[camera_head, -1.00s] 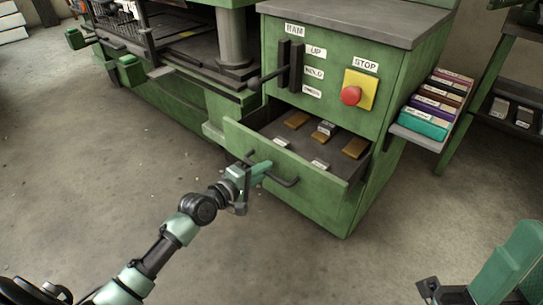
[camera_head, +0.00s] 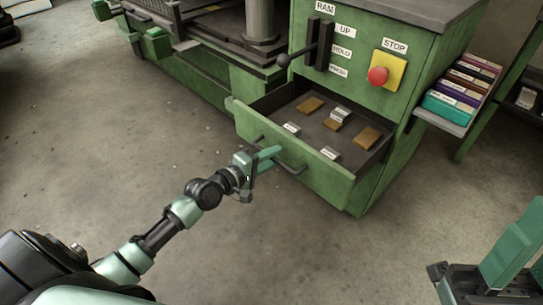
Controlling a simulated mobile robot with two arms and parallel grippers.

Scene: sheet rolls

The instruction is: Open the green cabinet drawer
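The green cabinet (camera_head: 372,190) stands right of centre. Its drawer (camera_head: 310,175) is pulled well out, showing a dark interior with brown blocks and small labelled pieces. A dark bar handle (camera_head: 291,168) runs across the drawer front. My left gripper (camera_head: 268,154) is at the handle's left part, with its green fingers seemingly closed around the bar; the exact contact is small and partly hidden.
A lever (camera_head: 300,51) and a red stop button (camera_head: 378,76) are on the cabinet face above the drawer. A side shelf (camera_head: 440,118) with coloured binders juts out at the right. Green machinery stands at the back left. The concrete floor (camera_head: 270,240) in front is clear.

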